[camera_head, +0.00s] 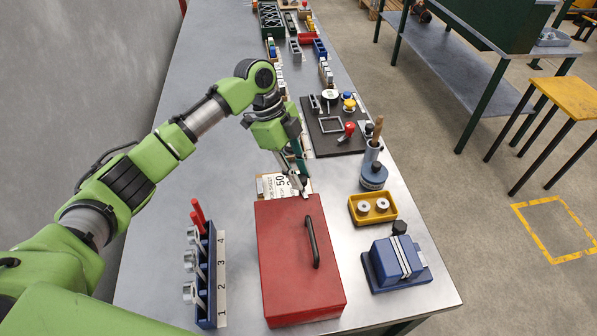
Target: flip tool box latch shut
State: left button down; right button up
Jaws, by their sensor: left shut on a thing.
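The red tool box (297,262) stands on the grey bench at the near middle, its lid down and a dark handle (312,242) on top. My left gripper (303,188) reaches down to the far edge of the tool box, with its fingertips at the small pale latch (306,195) there. It is shut on what looks like this latch. The fingers partly hide the latch, so its exact angle cannot be told. My right gripper is not in view.
A blue rack (207,275) with numbered slots stands left of the box. A yellow tray (372,208) and a blue vise-like block (397,262) stand to the right. Printed cards (275,185) lie behind the box, and a dark board (333,127) lies farther back.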

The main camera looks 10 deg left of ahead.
pick_arm(q)
jog(key=shift+w+m, duration=0.1)
jog(key=shift+m, duration=0.6)
jog(key=shift+g, duration=0.3)
jog(key=c, duration=1.8)
grip_release()
jog(key=shift+v, duration=6)
jog(key=shift+d+r, duration=0.1)
